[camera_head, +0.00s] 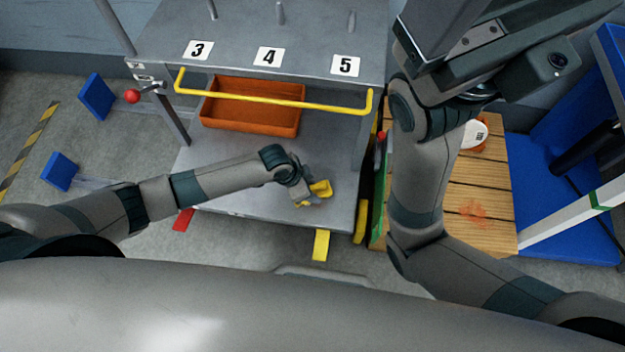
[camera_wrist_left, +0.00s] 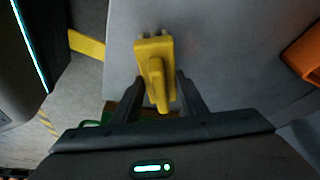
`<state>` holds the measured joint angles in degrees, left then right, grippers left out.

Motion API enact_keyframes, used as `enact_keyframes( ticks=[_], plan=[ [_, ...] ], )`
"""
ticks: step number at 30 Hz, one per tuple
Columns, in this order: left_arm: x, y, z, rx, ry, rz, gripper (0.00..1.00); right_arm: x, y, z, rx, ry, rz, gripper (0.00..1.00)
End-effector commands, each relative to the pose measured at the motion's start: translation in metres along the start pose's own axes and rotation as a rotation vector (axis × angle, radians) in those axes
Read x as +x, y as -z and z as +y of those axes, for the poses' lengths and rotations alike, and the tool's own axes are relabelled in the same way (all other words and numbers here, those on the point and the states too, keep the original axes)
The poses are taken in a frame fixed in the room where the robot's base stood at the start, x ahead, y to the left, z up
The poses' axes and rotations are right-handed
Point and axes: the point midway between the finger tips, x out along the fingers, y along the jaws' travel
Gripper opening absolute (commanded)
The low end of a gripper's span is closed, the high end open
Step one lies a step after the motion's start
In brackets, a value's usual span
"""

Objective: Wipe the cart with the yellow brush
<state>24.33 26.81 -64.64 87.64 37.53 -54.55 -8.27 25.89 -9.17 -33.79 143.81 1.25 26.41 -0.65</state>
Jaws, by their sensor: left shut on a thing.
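The yellow brush (camera_head: 321,188) is over the front right part of the grey cart's lower shelf (camera_head: 235,207). My left gripper (camera_head: 309,194) is shut on the brush. In the left wrist view the yellow brush (camera_wrist_left: 155,62) sits between the two dark fingers of my left gripper (camera_wrist_left: 160,95), with the grey shelf (camera_wrist_left: 225,50) beyond it. I cannot tell whether its bristles touch the shelf. My right arm is raised at the upper right. Its gripper (camera_head: 435,30) is at the top edge, and its fingertips are not clear.
An orange bin (camera_head: 250,118) stands at the back of the lower shelf, behind a yellow handle bar (camera_head: 285,100). The cart's top (camera_head: 225,28) carries pegs and number labels. A wooden pallet (camera_head: 490,180) lies to the right. The shelf left of the gripper is clear.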

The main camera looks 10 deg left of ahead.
Motion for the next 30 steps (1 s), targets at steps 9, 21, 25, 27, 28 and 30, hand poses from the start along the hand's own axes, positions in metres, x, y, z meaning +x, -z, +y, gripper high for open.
enact_keyframes(
  ticks=[9,21,25,27,28,30],
  plan=[
    [0.000,-0.006,0.008,0.000,-0.002,-0.006,0.09,0.007,-0.002,0.001,0.000,0.000,0.000,1.00],
    [-0.005,-0.008,0.015,0.000,-0.003,-0.005,0.09,0.016,-0.005,0.002,0.000,0.000,0.000,1.00],
    [-0.008,-0.012,0.023,-0.001,-0.003,-0.006,0.09,0.026,-0.008,0.003,0.000,0.000,0.000,1.00],
    [-0.009,-0.014,0.028,0.000,-0.003,-0.005,0.09,0.030,-0.009,0.004,0.000,0.000,0.000,1.00],
    [-0.010,-0.015,0.029,0.000,-0.002,-0.005,0.09,0.032,-0.009,0.004,0.000,0.000,0.000,1.00],
    [-0.011,-0.016,0.033,-0.001,-0.002,-0.003,0.09,0.035,-0.011,0.004,0.000,0.000,0.000,1.00]
  ],
)
